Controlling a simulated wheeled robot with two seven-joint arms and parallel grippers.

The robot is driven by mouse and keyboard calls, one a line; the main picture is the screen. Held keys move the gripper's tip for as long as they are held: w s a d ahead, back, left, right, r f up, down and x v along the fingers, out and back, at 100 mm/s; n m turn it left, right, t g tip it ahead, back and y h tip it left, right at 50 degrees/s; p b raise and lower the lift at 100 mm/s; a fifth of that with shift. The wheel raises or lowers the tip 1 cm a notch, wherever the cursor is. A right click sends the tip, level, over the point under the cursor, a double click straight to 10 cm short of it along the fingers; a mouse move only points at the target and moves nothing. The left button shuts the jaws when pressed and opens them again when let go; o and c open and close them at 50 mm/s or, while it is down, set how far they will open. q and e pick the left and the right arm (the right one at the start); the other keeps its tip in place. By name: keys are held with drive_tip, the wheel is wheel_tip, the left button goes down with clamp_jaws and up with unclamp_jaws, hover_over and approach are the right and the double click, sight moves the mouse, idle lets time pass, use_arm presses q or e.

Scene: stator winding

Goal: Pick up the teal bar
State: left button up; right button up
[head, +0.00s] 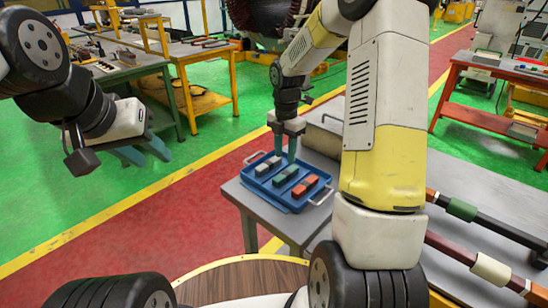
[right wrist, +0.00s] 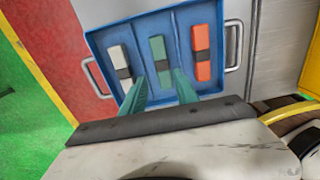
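The teal bar (head: 285,176) has a dark band and lies in the middle compartment of a blue tray (head: 253,186). In the right wrist view the teal bar (right wrist: 158,48) lies upright in the picture, between a grey-white bar and an orange bar. My right gripper (head: 290,158) points down over the tray. In the right wrist view its two teal fingers (right wrist: 160,77) are apart, one on each side of the teal bar's near end. I cannot tell their height above it. My left gripper (head: 146,156) is open and empty, over the floor at the left.
The grey-white bar (head: 267,165) and the orange bar (head: 305,187) lie in the side compartments. The tray has metal side handles (right wrist: 233,45) and stands on a grey table (head: 248,206). Rods with coloured blocks (head: 462,210) stick out at the right.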

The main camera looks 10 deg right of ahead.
sight(286, 173)
drive_tip(key=f, duration=0.7)
drive_tip(key=shift+s+d+f, duration=0.1)
drive_tip(key=shift+d+f, duration=0.1)
clamp_jaws()
